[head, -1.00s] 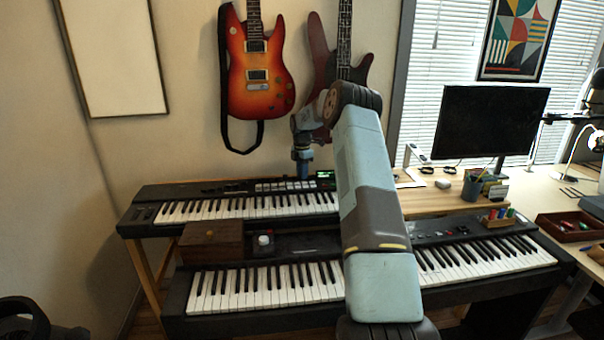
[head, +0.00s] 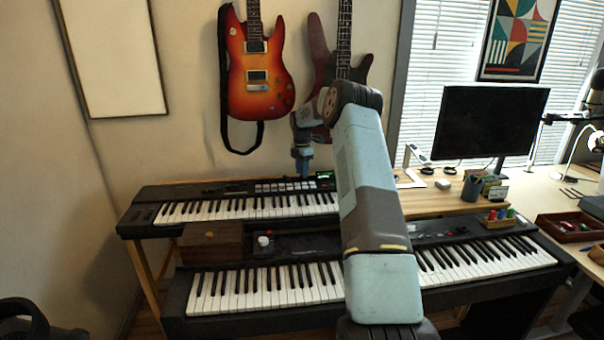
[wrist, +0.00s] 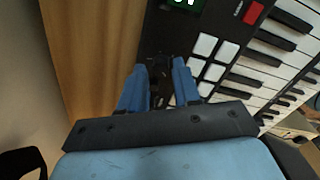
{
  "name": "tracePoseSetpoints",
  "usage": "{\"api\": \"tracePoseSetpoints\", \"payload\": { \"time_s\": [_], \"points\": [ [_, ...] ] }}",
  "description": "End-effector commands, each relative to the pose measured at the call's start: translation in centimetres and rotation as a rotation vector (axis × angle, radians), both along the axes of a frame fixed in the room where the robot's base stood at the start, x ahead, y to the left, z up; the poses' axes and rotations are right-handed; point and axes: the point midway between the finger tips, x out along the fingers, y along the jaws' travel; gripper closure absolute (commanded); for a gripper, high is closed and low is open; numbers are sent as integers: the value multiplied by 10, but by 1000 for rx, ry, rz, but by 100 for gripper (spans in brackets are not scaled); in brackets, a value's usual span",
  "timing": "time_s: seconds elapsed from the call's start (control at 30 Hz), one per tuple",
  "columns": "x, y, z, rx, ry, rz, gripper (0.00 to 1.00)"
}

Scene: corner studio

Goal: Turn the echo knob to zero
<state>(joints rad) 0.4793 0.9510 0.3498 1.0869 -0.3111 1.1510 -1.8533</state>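The upper keyboard (head: 160,194) stands against the wall, its control panel along the back edge. My gripper (head: 303,175) is over the right end of that panel, just left of the small lit green display (head: 325,175). In the wrist view my gripper (wrist: 159,66) points at the dark panel, its two blue fingers apart. A dark, knob-like shape (wrist: 160,84) shows in the gap between them. I cannot tell whether either finger touches it. No echo label or pointer mark is readable. The display also shows at the top of the wrist view (wrist: 183,3).
White pads (wrist: 205,45) and a red button (wrist: 253,13) lie right of the fingers in the wrist view. A wooden box (head: 212,240) sits left on the lower keyboard (head: 270,289). Two guitars (head: 260,88) hang on the wall behind my arm.

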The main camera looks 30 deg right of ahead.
Motion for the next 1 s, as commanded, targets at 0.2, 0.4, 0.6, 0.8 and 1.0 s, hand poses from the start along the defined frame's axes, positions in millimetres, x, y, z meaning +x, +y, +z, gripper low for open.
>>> {"api": "tracePoseSetpoints", "payload": {
  "time_s": [0.2,0.4,0.6,0.8,1.0],
  "points": [
    [1,0,42,-1,-3,0,68],
    [1,0,81,-1,-4,0,68],
    [1,0,109,-2,-3,0,68],
    [1,0,122,-2,-3,0,68],
    [1,0,124,-2,-2,0,68]
  ]
}}
